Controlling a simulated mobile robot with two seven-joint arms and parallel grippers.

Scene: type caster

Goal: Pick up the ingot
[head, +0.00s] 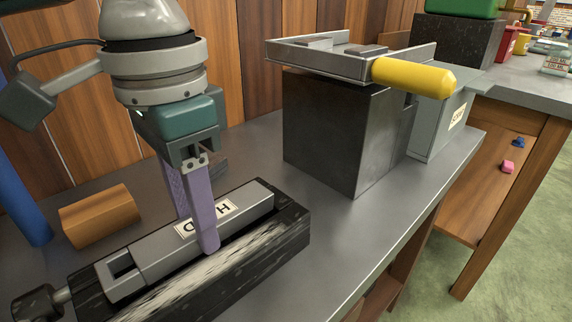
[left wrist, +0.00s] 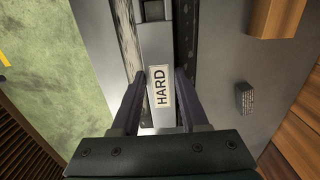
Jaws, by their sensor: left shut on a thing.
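The ingot is a long grey bar (head: 150,262) with a square hole at its near-left end and a white label on top. It lies in a black, streaked trough (head: 270,240) on the bench. In the left wrist view the ingot (left wrist: 155,45) shows its label, which reads HARD. My left gripper (head: 198,228) points down over the ingot with one purple finger on each side of it, near the label. It is shut on the ingot. The far finger is partly hidden in the head view. My right gripper is not in view.
An orange-brown wooden block (head: 100,215) lies left of the trough. A dark metal block (head: 340,130) carrying a tray with a yellow handle (head: 412,77) stands to the right. Wood-panelled wall behind; bare grey bench (head: 335,235) lies right of the trough.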

